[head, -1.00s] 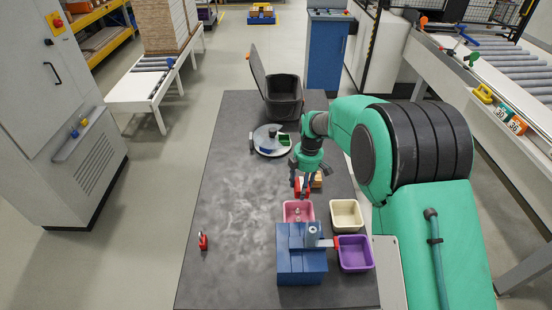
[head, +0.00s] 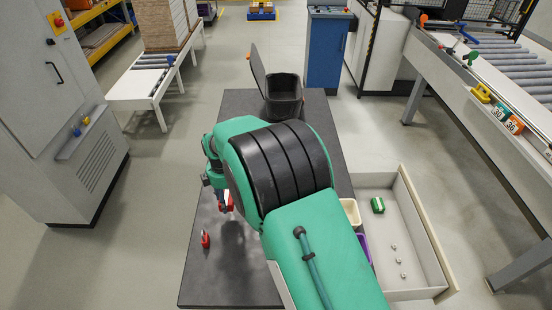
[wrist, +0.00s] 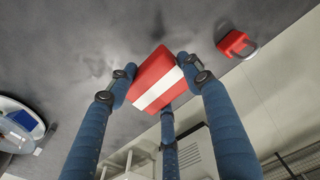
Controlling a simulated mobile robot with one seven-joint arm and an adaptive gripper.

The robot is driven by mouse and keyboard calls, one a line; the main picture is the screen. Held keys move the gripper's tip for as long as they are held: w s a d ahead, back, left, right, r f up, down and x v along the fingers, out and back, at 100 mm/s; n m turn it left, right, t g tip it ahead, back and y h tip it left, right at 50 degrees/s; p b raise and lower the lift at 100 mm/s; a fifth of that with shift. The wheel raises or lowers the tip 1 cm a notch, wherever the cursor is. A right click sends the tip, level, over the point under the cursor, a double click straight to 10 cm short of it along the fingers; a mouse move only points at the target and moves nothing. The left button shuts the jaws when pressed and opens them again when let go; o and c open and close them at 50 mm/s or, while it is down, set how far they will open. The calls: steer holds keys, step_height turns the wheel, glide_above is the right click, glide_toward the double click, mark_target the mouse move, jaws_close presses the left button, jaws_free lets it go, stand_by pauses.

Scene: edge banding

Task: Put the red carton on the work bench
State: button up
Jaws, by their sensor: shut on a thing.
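My gripper (head: 223,203) is over the left part of the dark grey work bench (head: 195,285). Its blue fingers are shut on the red carton (head: 229,202), which has a white band. In the wrist view the carton (wrist: 152,72) sits tilted between the fingertips, with the grey bench top behind it. I cannot tell whether the carton touches the bench.
A red padlock-like item (head: 205,239) lies on the bench near its left edge. A black bin (head: 283,97) stands at the back. My arm hides much of the bench. An open drawer (head: 420,225) at the right holds a green carton (head: 377,205) and several small metal pieces.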

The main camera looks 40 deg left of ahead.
mark_target(227, 204)
steer(key=shift+w+f, duration=0.1)
steer(key=shift+f, duration=1.55)
steer(key=shift+w+a+f+b, duration=0.2)
steer(key=shift+w+a, duration=0.8)
steer(key=shift+a, duration=1.5)
steer(key=shift+w+a+f+b, duration=0.1)
steer(key=shift+w+a+f, duration=0.2)
steer(key=shift+w+a, duration=1.4)
steer(key=shift+w+a+f+b, duration=0.1)
steer(key=shift+w+a+f, duration=0.15)
steer(key=shift+a, duration=3)
steer(key=shift+f, duration=0.1)
steer(key=shift+f, duration=1.65)
